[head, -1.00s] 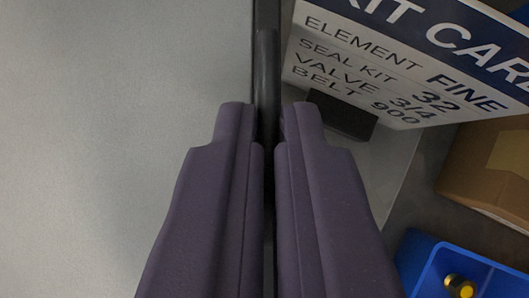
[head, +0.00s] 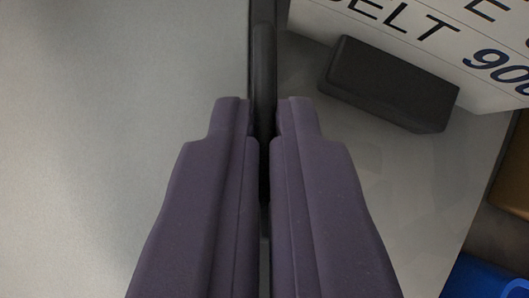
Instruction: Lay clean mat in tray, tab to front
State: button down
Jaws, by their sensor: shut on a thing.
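My gripper (head: 263,118), with two purple-grey fingers, is shut on a thin black thing (head: 263,50) that runs up to the top edge of the head view. It looks like the mat seen edge-on, with a rounded bar or tab towards me, but I cannot tell for sure. Most of it is hidden between and beyond the fingers. I cannot make out the tray.
A white printed card (head: 450,45) stands at the upper right, with a black block (head: 388,82) at its foot on a grey surface (head: 400,180). A brown box (head: 512,165) and a blue bin (head: 480,280) are at the right edge. The grey area at left (head: 100,150) is bare.

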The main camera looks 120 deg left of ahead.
jog(key=c, duration=1.3)
grip_release()
jog(key=shift+o, duration=0.2)
